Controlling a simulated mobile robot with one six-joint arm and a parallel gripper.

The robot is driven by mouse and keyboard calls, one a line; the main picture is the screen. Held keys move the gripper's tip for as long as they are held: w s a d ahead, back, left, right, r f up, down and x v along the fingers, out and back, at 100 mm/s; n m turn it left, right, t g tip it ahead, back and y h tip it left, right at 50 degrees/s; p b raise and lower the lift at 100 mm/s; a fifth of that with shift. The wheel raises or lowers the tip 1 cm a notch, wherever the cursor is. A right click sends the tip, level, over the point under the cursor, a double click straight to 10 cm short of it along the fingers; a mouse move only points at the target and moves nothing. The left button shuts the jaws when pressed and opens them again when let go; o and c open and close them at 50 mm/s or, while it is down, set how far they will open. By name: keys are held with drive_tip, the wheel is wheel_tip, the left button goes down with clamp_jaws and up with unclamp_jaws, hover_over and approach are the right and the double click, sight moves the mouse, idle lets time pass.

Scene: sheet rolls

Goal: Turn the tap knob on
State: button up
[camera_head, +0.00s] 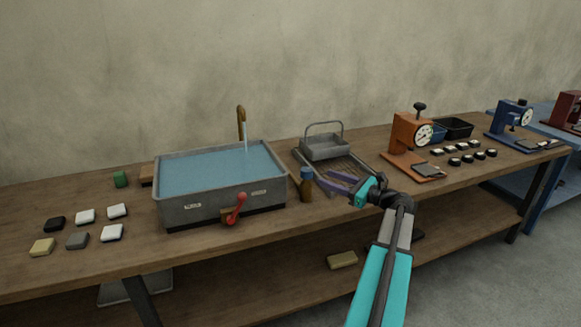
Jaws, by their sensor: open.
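A grey metal basin (180,210) full of blue water stands on the wooden bench. A curved brass tap (241,117) rises behind it, and a thin pale stream shows below its spout. A red knob with a lever arm (238,208) sits low on the basin's front face, tilted up to the right. My gripper (324,181), with purple fingers, is right of the basin and the knob. It is open, apart from the knob, and no object shows held in it. The gripper partly covers the drying rack behind it.
A small bottle with a blue cap (306,185) stands between the basin and my gripper. A wire basket (325,147) sits behind. Several small blocks (77,240) lie at the left. An orange dial press (405,138) stands at the right. The bench front before the knob looks clear.

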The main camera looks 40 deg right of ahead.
sight(302, 169)
drive_tip(key=shift+w, duration=0.2)
drive_tip(key=shift+w+a+p, duration=0.25)
drive_tip(key=shift+w+a, duration=0.15)
drive_tip(key=shift+w, duration=1.8)
drive_tip(key=shift+w+a+p, duration=0.2)
drive_tip(key=shift+w+a, duration=0.25)
drive_tip(key=shift+w, duration=1.8)
drive_tip(key=shift+w+a+p, duration=0.25)
drive_tip(key=shift+w+a, duration=0.15)
drive_tip(key=shift+w, duration=1.8)
drive_tip(key=shift+c, duration=0.4)
drive_tip(key=c, duration=0.7)
